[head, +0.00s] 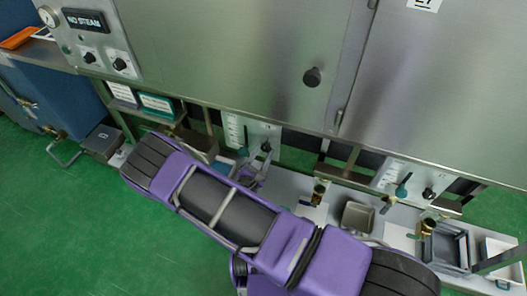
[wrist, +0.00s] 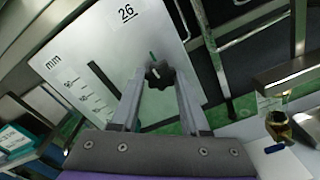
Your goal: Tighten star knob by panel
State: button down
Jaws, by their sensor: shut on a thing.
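A small green mark shows just above the knob. My gripper (wrist: 160,82) is shut on the star knob, one finger on each side of it. In the head view the panel (head: 235,129) hangs below the steel cabinet, and the star knob (head: 266,146) shows at its lower right. My gripper (head: 256,168) reaches up to it from below, partly hidden by my purple arm. Any turn of the knob cannot be told.
A similar panel (head: 397,175) with a teal handle and dark knob stands at right. Brass fittings (head: 319,190) and a grey bin (head: 357,217) sit on the white ledge. A steel cabinet (head: 230,60) rises above. Green floor (head: 70,220) is clear at left.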

jog(key=shift+r+m, duration=0.1)
jog(key=shift+m, duration=0.5)
jog(key=shift+c, duration=2)
grip_release()
jog(key=v, duration=1.7)
jog(key=shift+s, duration=0.15)
